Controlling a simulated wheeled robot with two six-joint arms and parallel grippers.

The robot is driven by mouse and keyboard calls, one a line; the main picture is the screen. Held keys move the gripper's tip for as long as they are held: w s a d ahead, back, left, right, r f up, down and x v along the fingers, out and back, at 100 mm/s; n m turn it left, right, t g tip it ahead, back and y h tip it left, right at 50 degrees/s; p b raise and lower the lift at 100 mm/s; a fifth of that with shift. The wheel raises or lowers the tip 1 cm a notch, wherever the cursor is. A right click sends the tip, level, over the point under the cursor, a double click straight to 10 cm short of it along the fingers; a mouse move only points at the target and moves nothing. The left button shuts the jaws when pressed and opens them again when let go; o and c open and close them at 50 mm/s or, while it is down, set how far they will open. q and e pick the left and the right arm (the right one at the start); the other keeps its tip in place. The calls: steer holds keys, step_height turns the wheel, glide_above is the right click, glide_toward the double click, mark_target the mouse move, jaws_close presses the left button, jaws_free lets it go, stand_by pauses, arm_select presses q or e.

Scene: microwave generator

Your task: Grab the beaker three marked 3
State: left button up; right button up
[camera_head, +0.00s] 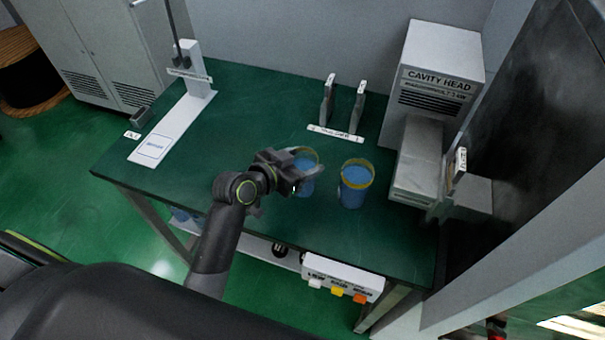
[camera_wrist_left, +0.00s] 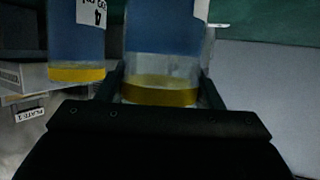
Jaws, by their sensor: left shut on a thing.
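A beaker with blue contents and a yellow rim (camera_head: 306,186) is at the front middle of the green table. My left gripper (camera_head: 305,172) is shut around its upper part and hides some of it. In the left wrist view, the held beaker (camera_wrist_left: 162,62) is between the fingers (camera_wrist_left: 162,84); its white label is cut off at the top edge and its number cannot be read. A second blue beaker with a yellow rim (camera_head: 355,186) stands just to the right, apart from the gripper. In the wrist view this beaker (camera_wrist_left: 77,38) carries a label with a 4. My right gripper is not in view.
The green table (camera_head: 240,125) has free room behind and left of the beakers. A grey-white "CAVITY HEAD" unit (camera_head: 440,80) stands at right. Two upright plates in a rack (camera_head: 335,133) stand behind. A white stand (camera_head: 195,75) is at back left. A button box (camera_head: 342,277) is on the front edge.

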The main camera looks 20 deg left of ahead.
arm_select(q)
steer(key=c, duration=0.7)
steer(key=shift+c, duration=0.4)
steer(key=shift+r, duration=0.1)
